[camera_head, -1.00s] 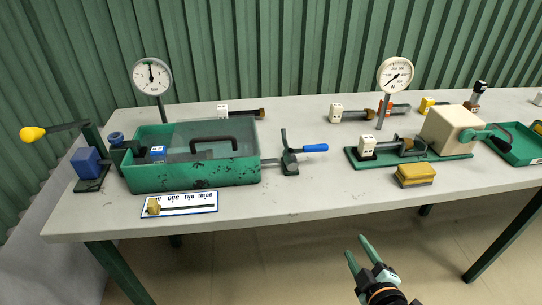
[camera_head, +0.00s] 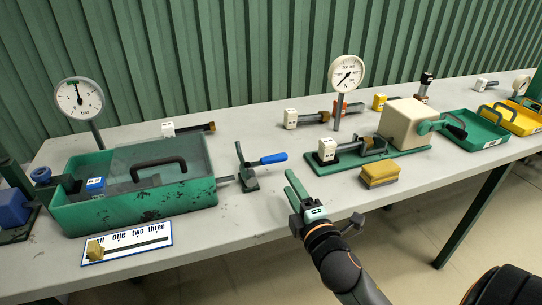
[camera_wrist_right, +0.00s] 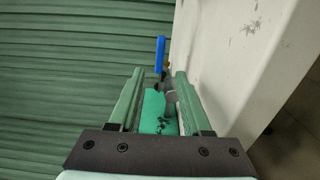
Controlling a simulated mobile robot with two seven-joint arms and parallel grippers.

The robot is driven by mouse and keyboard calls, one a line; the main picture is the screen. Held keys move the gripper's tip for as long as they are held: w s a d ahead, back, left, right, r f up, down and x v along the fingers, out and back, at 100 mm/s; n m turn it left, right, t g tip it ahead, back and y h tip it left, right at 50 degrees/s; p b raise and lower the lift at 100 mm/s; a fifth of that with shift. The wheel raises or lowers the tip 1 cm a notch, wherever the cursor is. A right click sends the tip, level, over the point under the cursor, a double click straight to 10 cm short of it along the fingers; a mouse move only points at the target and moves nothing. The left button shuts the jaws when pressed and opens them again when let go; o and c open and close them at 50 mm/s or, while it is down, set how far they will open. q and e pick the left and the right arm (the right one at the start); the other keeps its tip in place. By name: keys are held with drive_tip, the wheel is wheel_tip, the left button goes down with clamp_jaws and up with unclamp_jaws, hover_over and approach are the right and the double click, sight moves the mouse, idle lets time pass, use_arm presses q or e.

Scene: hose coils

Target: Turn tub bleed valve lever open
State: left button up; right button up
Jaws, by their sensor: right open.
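The bleed valve lever has a blue handle (camera_head: 273,158) that points right in the head view, beside the right end of the green tub (camera_head: 130,213). A dark bracket (camera_head: 246,178) stands at the handle's left end, by the tub's outlet. My right gripper (camera_head: 290,181) is open and empty over the table's front part, just in front of the handle and apart from it. In the right wrist view, the blue handle (camera_wrist_right: 160,54) shows beyond the open fingertips (camera_wrist_right: 161,76), and the tub (camera_wrist_right: 155,112) shows between the fingers. My left gripper is not in view.
A yellow-grey block (camera_head: 379,174) and a green-based fixture with a beige box (camera_head: 407,124) stand right of my gripper. Two gauges (camera_head: 79,98) (camera_head: 347,72) rise behind. Table is clear between strip and gripper.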

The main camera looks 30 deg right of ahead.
sight(276, 161)
drive_tip(key=x, duration=1.1)
drive_tip(key=shift+d, duration=0.1)
clamp_jaws()
idle(1.1)
